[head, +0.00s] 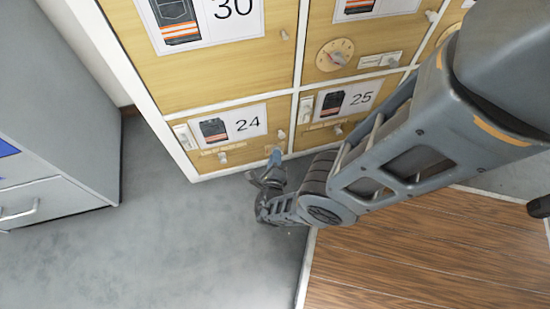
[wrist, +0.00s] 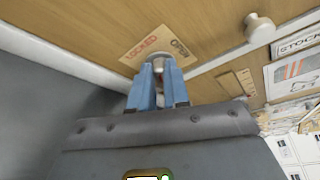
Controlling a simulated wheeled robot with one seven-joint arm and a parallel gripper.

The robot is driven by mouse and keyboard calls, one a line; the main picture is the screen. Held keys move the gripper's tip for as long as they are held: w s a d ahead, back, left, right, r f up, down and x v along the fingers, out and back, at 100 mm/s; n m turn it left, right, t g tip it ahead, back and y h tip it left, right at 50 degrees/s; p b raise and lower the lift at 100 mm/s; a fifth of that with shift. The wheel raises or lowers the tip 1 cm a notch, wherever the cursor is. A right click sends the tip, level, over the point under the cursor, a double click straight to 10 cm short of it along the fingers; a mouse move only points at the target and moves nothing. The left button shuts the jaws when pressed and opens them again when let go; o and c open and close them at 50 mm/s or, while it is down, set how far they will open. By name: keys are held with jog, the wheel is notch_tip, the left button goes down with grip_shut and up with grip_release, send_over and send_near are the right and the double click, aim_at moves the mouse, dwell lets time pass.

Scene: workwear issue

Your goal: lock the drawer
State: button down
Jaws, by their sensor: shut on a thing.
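Drawer 24 (head: 241,150), with yellow wood and a picture card, is in the bottom row and looks shut and flush. My gripper (head: 273,158) is at the lower right of its front. In the wrist view, my blue fingers (wrist: 159,76) are closed around a small metallic lock turn piece (wrist: 158,64) at the drawer front.
Drawer 25 (head: 368,120) is to the right and drawer 30 (head: 200,76) above. A round knob (wrist: 259,28) sits near the label. A grey cabinet (head: 50,130) stands at the left. The grey floor (head: 160,240) between is clear.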

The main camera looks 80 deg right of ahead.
dwell(0.7)
jog(key=c, duration=1.1)
grip_release()
jog(key=shift+a, duration=0.1)
jog(key=p+v, duration=0.1)
jog(key=v, duration=0.6)
jog(key=shift+a+p, duration=0.25)
jog(key=shift+p, duration=0.15)
